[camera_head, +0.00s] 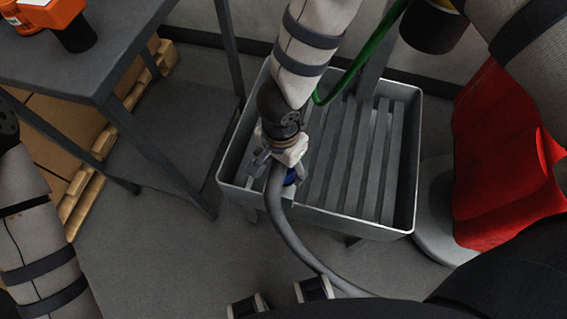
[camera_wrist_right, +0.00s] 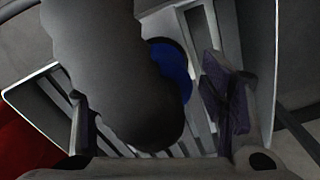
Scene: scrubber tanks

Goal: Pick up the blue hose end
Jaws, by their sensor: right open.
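The blue hose end (camera_head: 291,177) is a small blue piece at the near left part of a grey slatted tray. In the head view it is partly hidden by my right gripper and the grey hose (camera_head: 300,249). In the right wrist view the blue part (camera_wrist_right: 172,72) shows behind the thick dark hose (camera_wrist_right: 115,75). My right gripper (camera_head: 276,166) points down over the tray's near left part, right at the hose. In the wrist view its open fingers (camera_wrist_right: 155,112) stand on either side of the hose. Contact cannot be told. My left gripper is out of view.
The slatted tray (camera_head: 413,180) has raised rims. A green hose (camera_head: 362,62) crosses its back. A dark table (camera_head: 95,60) with an orange tool (camera_head: 40,14) stands left, beside a pallet (camera_head: 95,185). A red thing (camera_head: 500,170) stands on a grey base at right.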

